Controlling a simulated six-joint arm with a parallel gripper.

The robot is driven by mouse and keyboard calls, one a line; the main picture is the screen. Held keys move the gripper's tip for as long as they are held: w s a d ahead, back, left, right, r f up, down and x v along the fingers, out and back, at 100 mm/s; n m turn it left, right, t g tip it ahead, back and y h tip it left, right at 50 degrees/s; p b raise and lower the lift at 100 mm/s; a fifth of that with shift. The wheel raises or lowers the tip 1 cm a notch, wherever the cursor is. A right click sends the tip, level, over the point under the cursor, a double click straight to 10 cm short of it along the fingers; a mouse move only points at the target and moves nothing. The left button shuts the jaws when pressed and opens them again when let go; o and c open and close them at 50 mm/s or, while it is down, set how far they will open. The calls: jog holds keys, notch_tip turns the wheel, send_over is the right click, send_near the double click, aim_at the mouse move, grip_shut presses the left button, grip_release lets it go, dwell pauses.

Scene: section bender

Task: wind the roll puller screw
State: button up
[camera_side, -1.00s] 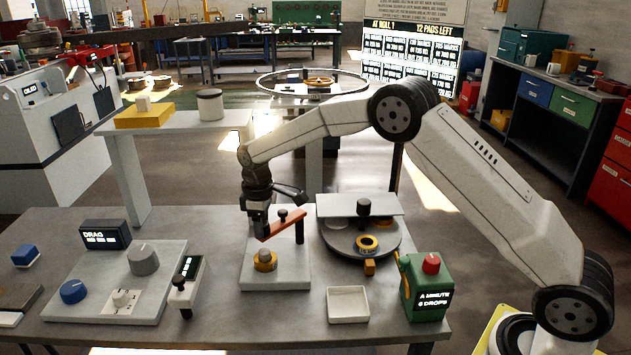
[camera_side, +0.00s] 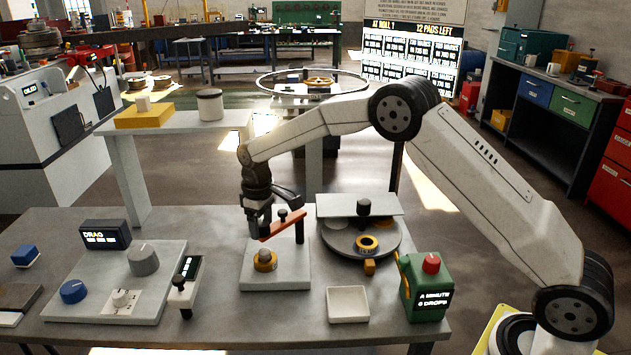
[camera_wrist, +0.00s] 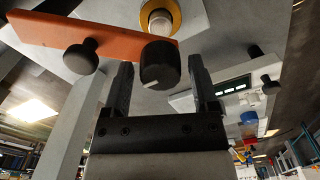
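The roll puller has an orange bar (camera_side: 281,229) carried beside a dark upright post (camera_side: 299,233), over a pale base plate (camera_side: 290,272). A brass-coloured roll (camera_side: 265,261) sits on the plate under the bar. My gripper (camera_side: 262,224) points down at the bar's near end. In the wrist view, the black screw knob (camera_wrist: 158,66) with a white mark lies between my two fingers (camera_wrist: 161,85). A gap shows on each side, so the gripper is open around the knob. The bar (camera_wrist: 40,35) also carries a small black knob (camera_wrist: 80,57). In the side view, my gripper hides the screw knob.
To the right stand a round dark turntable (camera_side: 345,240), a white tray (camera_side: 348,304) and a green oil can (camera_side: 425,290). To the left are a handheld display unit (camera_side: 187,285) and a dial panel (camera_side: 150,290). A raised shelf (camera_side: 185,124) stands behind.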

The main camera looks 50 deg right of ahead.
aim_at(268, 226)
jog(key=shift+o, duration=0.3)
jog(key=shift+r, duration=3.9)
jog(key=shift+s, duration=0.1)
jog(key=shift+s+d, duration=0.25)
jog(key=shift+s, duration=0.55)
jog(key=s+d+f+m+t, duration=0.1)
jog(key=s+d+f+m, duration=0.1)
jog(key=s, duration=1.1)
jog(key=s+d+f+m+t, duration=0.1)
jog(key=s+f+m, duration=0.1)
jog(key=s, duration=1.2)
jog(key=shift+d+f+t, duration=0.3)
jog(key=shift+d+f, duration=0.05)
jog(key=shift+f, duration=0.4)
